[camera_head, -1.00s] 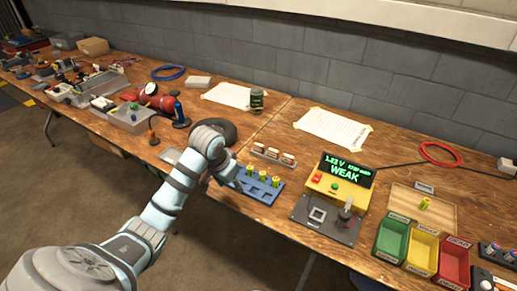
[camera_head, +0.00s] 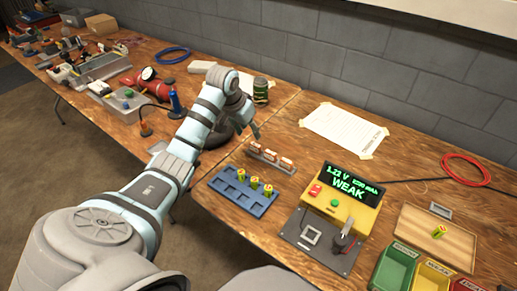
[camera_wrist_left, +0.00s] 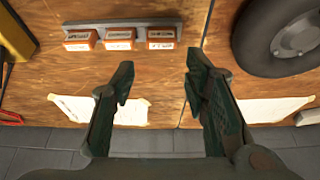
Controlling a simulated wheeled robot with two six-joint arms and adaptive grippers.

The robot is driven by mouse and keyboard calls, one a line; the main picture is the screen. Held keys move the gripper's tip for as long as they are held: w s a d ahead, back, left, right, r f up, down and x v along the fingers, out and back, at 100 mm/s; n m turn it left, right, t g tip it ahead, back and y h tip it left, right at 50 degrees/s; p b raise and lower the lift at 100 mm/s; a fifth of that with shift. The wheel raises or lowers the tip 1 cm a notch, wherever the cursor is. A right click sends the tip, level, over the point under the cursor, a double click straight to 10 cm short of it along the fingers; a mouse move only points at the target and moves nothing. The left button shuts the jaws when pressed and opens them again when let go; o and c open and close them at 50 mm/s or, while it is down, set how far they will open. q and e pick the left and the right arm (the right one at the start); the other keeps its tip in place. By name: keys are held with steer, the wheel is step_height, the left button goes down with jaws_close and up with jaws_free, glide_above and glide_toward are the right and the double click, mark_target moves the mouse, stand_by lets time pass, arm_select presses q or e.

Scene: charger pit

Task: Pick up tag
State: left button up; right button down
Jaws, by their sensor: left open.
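Three orange-and-white tags stand in a row on a grey holder (camera_head: 256,155) on the wooden table: a left tag (camera_head: 255,147), a middle tag (camera_head: 270,156) and a right tag (camera_head: 286,163). In the left wrist view the same row shows at the upper left, with one tag (camera_wrist_left: 161,38) nearest the gap between my fingers. Their lettering is too small to read. My left gripper (camera_head: 252,126) is open and empty, above the table just behind the holder; in the left wrist view its fingers (camera_wrist_left: 158,78) stand wide apart, clear of the tags. My right gripper is not seen.
A blue battery rack (camera_head: 225,187) lies in front of the tags, and a yellow tester (camera_head: 345,212) reading WEAK stands to the right. A dark wheel-like object (camera_wrist_left: 285,38) is close beside my gripper.

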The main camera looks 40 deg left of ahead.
mark_target(255, 145)
arm_select(q)
steer(key=b+x, duration=0.3)
steer(key=x, duration=0.6)
steer(key=shift+s+a+f, duration=0.1)
steer(key=shift+a+f, duration=0.05)
steer(key=shift+f, duration=0.1)
steer(key=c, duration=0.5)
